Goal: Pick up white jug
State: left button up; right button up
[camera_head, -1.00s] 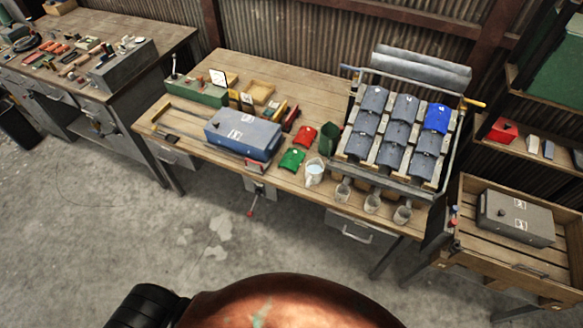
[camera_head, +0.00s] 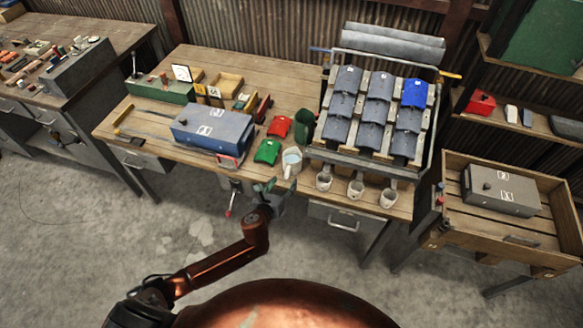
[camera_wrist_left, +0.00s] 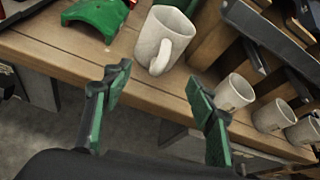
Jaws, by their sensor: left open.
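The white jug (camera_head: 291,159) stands upright near the front edge of the wooden workbench, with its handle toward me. In the left wrist view the jug (camera_wrist_left: 160,40) is just beyond the fingertips, its handle pointing down. My left gripper (camera_head: 272,194) is in front of the bench edge, a little below and left of the jug. It is open and empty; its green-padded fingers (camera_wrist_left: 157,80) are spread apart and do not touch the jug. My right gripper is not in view.
Three small cups (camera_head: 356,188) stand right of the jug under the rack of blue-grey parts (camera_head: 376,112). A green piece (camera_head: 267,151), a red piece (camera_head: 279,126) and a dark green container (camera_head: 304,124) are close by. A blue toolbox (camera_head: 213,130) sits further left.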

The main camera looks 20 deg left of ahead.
aim_at(287, 176)
pick_arm(q)
jog(key=x, duration=0.2)
jog(key=b+x, duration=0.1)
jog(key=x, duration=0.1)
jog(key=f+b+x, duration=0.1)
jog(key=x, duration=0.1)
jog(key=shift+w+a, duration=0.1)
jog(key=shift+a, duration=0.15)
jog(key=shift+w+f, duration=0.2)
jog(key=shift+w, duration=0.2)
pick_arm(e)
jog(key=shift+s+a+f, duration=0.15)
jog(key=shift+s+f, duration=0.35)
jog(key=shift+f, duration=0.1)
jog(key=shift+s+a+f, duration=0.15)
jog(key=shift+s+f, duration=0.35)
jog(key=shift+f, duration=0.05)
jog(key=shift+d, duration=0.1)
pick_arm(q)
jog(key=shift+c, duration=0.6)
jog(key=c, duration=1.3)
grip_shut()
jog(key=shift+r, duration=0.15)
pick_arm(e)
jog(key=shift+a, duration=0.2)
